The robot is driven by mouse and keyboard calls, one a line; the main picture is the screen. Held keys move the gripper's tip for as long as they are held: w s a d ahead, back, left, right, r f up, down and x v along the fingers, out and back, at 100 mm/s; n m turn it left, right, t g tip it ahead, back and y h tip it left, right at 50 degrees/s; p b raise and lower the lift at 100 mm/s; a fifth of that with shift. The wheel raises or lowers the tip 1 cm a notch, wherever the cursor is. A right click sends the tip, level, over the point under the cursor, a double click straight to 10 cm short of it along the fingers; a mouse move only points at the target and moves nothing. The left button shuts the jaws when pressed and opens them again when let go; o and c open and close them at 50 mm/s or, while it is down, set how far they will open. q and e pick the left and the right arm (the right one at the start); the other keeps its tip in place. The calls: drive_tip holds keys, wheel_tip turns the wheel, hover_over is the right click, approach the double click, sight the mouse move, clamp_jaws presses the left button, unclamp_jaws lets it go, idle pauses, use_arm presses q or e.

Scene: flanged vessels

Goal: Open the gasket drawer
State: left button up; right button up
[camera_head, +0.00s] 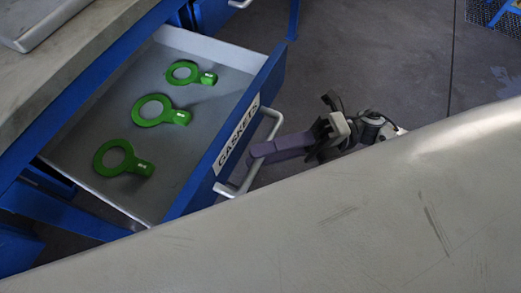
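The gasket drawer (186,205) is blue with a grey inside and stands pulled well out of the blue bench. Its front bears a white label (236,133) reading GASKETS and a pale bar handle (274,122). Three green ring gaskets with tabs lie in a row inside: a near one (104,163), a middle one (145,104) and a far one (177,76). My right gripper (262,153) is at the middle of the handle, its purple-grey fingers across the bar and appearing shut on it. The lower finger is hidden. My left gripper is out of view.
The bench top (70,60) lies at the upper left with a grey tray (40,22) on it. Another blue drawer with a handle (240,3) is beyond. Dark floor (370,55) is clear to the right. A large pale scratched surface blocks the lower right.

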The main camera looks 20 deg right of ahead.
drive_tip(key=d+f, duration=0.1)
drive_tip(key=d, duration=0.8)
drive_tip(key=shift+s, duration=0.15)
drive_tip(key=shift+d+f, duration=0.1)
drive_tip(key=shift+f, duration=0.05)
